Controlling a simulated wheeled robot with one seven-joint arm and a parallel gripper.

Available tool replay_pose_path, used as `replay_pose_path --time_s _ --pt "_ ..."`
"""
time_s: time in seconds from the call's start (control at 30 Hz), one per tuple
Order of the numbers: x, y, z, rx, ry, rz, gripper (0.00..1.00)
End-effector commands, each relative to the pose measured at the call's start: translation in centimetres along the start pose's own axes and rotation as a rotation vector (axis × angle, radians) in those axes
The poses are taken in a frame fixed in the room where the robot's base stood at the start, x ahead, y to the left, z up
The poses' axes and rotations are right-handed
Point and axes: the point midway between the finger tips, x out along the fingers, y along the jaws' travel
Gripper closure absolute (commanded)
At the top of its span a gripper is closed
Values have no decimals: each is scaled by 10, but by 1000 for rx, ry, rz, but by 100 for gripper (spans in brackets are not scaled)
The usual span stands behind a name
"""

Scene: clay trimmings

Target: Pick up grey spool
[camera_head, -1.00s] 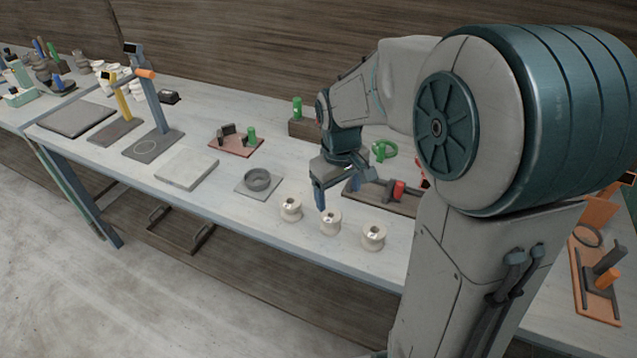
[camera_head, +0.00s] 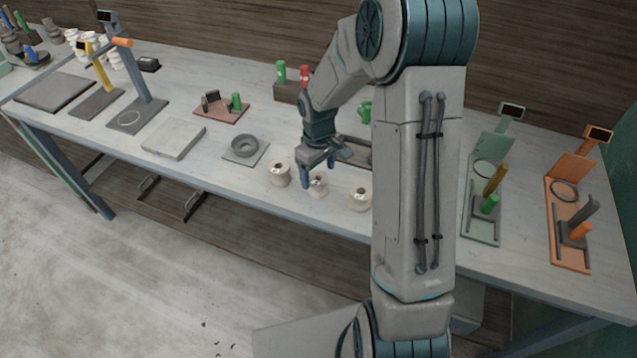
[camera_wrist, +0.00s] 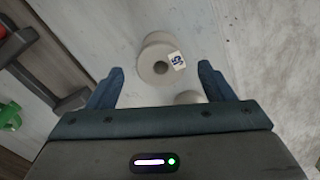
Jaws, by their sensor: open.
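Three pale grey-white spools stand in a row near the table's front edge in the head view: a left spool (camera_head: 279,174), a middle spool (camera_head: 317,185) and a right spool (camera_head: 360,198). Their colours look nearly alike there. My gripper (camera_head: 322,166) is open, pointing down over the row, close to the middle spool. In the wrist view a greyish spool (camera_wrist: 154,67) with a blue-marked white label lies ahead between the open fingertips, not gripped. A second spool (camera_wrist: 188,97) shows partly, its lower part hidden by the gripper body.
A grey plate with a dark ring (camera_head: 244,147) lies left of the spools. A dark fixture (camera_head: 356,150) stands behind them, with a red part beside it in the wrist view (camera_wrist: 14,42). Green (camera_head: 484,204) and orange (camera_head: 568,220) stations stand right. Floor lies beyond the front edge.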

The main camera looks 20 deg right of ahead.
Motion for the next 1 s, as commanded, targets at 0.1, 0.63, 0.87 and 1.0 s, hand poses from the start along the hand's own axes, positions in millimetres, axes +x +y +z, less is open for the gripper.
replay_pose_path --time_s 0.1,0.63,0.87,1.0 --pt "6 0 1 1 -2 -1 25" --pt "53 -1 2 1 0 0 25" --pt "53 -1 2 1 0 0 47" --pt "52 -1 2 1 0 0 81"
